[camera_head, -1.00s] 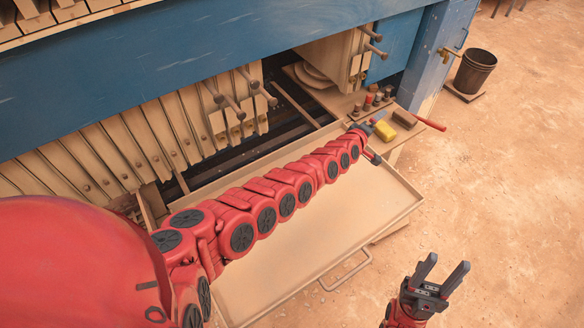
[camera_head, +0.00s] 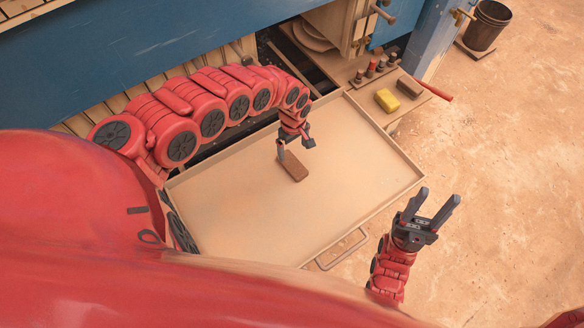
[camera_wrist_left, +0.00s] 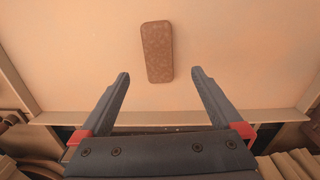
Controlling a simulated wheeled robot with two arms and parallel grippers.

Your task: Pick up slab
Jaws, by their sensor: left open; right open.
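A brown slab (camera_head: 292,167) lies flat on the floor of the shallow tray (camera_head: 345,185). In the left wrist view the slab (camera_wrist_left: 157,52) lies ahead of the fingertips, roughly centred between them, with its long side running away from the gripper. My left gripper (camera_head: 296,146) is open and empty over the tray, close to the slab. It also shows open in the left wrist view (camera_wrist_left: 160,76). My right gripper (camera_head: 432,202) is open and empty, outside the tray near its right front corner.
A side shelf holds a yellow sponge (camera_head: 387,100), a brown block (camera_head: 410,87) and several small bottles. A red-handled tool (camera_head: 436,91) sticks out from it. The blue press frame (camera_head: 150,55) stands behind the tray. A dark bucket (camera_head: 487,25) stands back right. Open floor lies right.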

